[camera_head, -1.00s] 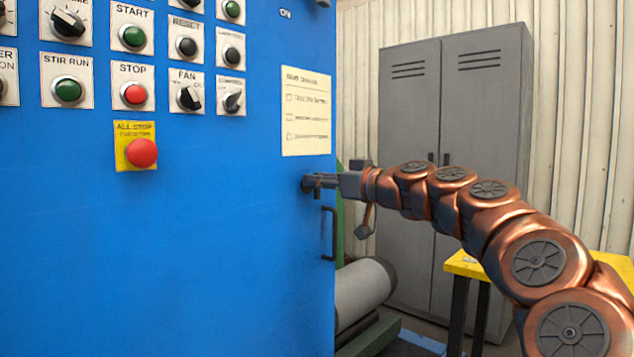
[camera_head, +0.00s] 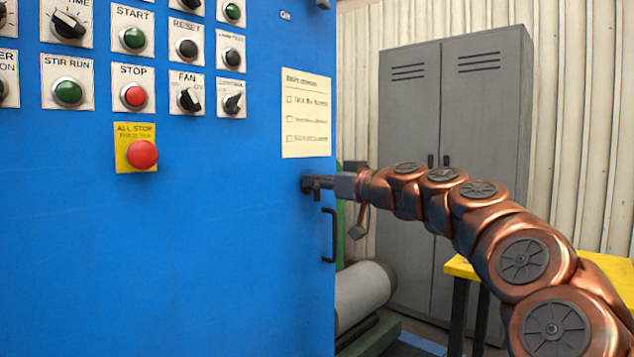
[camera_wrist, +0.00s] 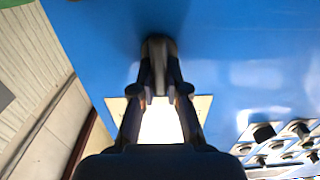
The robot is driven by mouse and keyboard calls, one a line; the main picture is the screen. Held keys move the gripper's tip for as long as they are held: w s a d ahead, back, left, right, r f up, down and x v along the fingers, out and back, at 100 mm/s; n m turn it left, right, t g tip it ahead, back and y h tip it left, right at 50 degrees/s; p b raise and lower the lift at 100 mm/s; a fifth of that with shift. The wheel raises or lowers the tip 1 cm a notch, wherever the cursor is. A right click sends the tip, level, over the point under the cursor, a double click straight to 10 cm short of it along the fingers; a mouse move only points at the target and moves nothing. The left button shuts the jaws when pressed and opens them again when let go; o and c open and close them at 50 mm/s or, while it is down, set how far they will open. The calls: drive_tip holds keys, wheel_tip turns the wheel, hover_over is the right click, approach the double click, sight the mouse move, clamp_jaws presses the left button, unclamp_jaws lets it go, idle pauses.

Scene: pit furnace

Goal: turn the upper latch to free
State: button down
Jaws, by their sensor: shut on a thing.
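A dark latch (camera_head: 308,184) sits on the blue cabinet front near its right edge, above a black pull handle (camera_head: 329,236). My gripper (camera_head: 322,182) reaches in from the right and is shut on the latch. In the wrist view, the latch (camera_wrist: 158,52) shows as a dark lever standing off the blue panel, with its near end between my fingertips (camera_wrist: 163,95). The fingers and hand hide part of the latch in the head view. Its exact turn angle is hard to tell.
The blue cabinet (camera_head: 200,260) carries several buttons and knobs, a red all-stop button (camera_head: 142,154) and a paper checklist (camera_head: 306,115) above the latch. A dark fitting (camera_head: 323,4) is at the top edge. A grey locker (camera_head: 455,130) and yellow table (camera_head: 466,266) stand right.

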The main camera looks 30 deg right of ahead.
drive_tip(key=shift+m, duration=0.3)
drive_tip(key=m+p, duration=0.2)
drive_tip(key=m, duration=0.1)
drive_tip(key=m+p, duration=0.1)
drive_tip(key=shift+d+r+m, duration=0.1)
drive_tip(key=shift+d+m, duration=0.2)
drive_tip(key=shift+w+d+f+m+p, duration=0.15)
drive_tip(key=shift+f+m+p, duration=0.15)
drive_tip(key=shift+m+p, duration=1.6)
drive_tip(key=shift+s+d+f+m+p, duration=0.1)
drive_tip(key=shift+f+m+p, duration=0.15)
drive_tip(key=shift+m+p, duration=1.65)
drive_tip(key=shift+w+d+f+m+p, duration=0.25)
drive_tip(key=shift+m+p, duration=0.9)
drive_tip(key=shift+m, duration=1.45)
drive_tip(key=shift+s+a+f, duration=0.1)
drive_tip(key=shift+s, duration=0.05)
drive_tip(key=c, duration=1.2)
unclamp_jaws()
drive_tip(key=shift+o, duration=0.2)
